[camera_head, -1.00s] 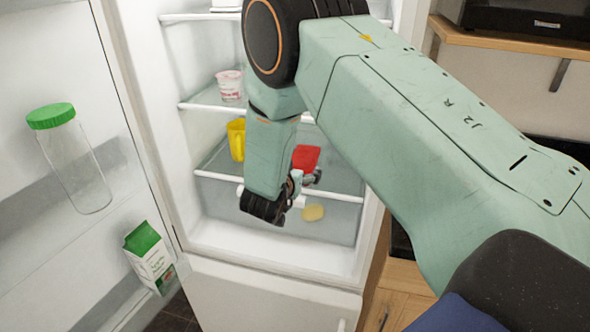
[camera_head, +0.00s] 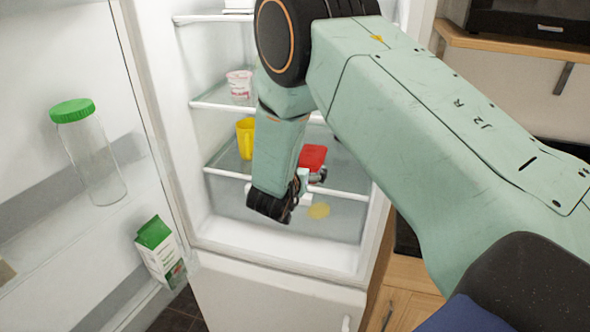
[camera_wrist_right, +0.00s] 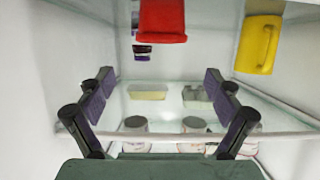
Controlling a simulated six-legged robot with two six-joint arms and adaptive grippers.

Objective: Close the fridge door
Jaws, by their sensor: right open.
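The fridge door (camera_head: 60,235) stands wide open on the left of the head view, its inner side facing me. The open fridge (camera_head: 220,225) fills the middle. My right gripper (camera_head: 306,184) is in front of the lower shelves, with its hand partly hidden by its own wrist. In the right wrist view its fingers (camera_wrist_right: 158,88) are spread and empty, facing the fridge interior. It is well to the right of the door and apart from it. My left gripper is not in view.
The door holds a green-lidded jar (camera_head: 92,155) and a green-and-white carton (camera_head: 160,252). Inside are a yellow mug (camera_wrist_right: 259,45), a red item (camera_wrist_right: 162,20) and a white cup (camera_head: 239,83). A wooden shelf (camera_head: 500,42) and cabinet (camera_head: 405,305) stand right of the fridge.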

